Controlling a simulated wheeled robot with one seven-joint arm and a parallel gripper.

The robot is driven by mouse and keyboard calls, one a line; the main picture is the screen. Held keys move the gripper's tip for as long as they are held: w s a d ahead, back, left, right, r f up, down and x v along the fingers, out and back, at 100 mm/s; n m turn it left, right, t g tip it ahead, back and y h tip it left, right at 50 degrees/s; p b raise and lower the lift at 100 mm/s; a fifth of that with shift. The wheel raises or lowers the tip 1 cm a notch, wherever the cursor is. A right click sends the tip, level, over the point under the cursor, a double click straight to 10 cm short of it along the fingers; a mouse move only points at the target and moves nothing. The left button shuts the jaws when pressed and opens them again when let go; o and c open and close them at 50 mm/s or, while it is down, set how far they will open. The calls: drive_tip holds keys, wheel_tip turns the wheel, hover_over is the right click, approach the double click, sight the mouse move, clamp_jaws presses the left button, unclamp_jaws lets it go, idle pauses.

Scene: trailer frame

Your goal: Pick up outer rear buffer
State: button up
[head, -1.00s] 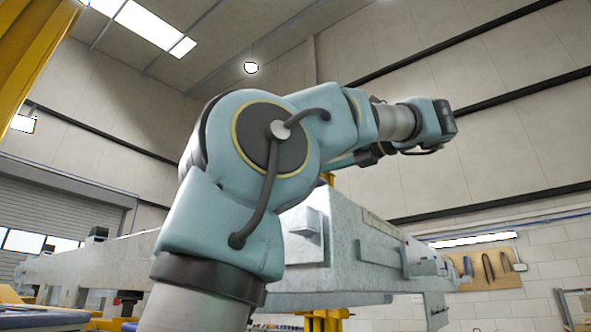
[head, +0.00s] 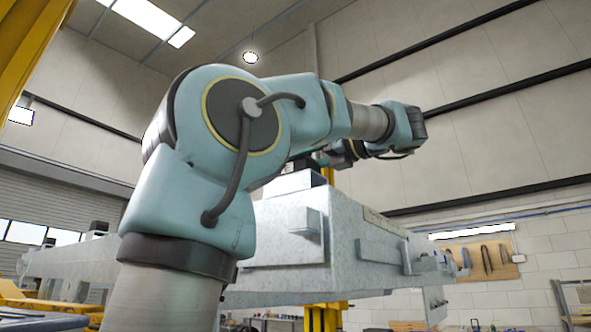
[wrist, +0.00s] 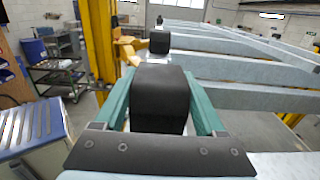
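A black block-shaped buffer (wrist: 161,92) with a rounded top stands in the middle of the wrist view, close to the camera. The two teal fingers of my gripper (wrist: 160,78) lie along its left and right sides. Narrow pale gaps show beside the block, so the fingers look open around it; contact near the tips cannot be made out. In the head view, my gripper (head: 325,155) is partly hidden by my arm above the trailer frame (head: 340,235). A dark block (head: 305,165) shows just below it.
More black buffers (wrist: 160,43) stand farther along the frame. Long grey beams (wrist: 250,70) run to the right. A yellow post (wrist: 101,45), a blue-topped cart (wrist: 30,130) and a tool trolley (wrist: 55,72) are on the left.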

clamp_jaws()
idle(0.3)
drive_tip(key=shift+r, duration=5.05)
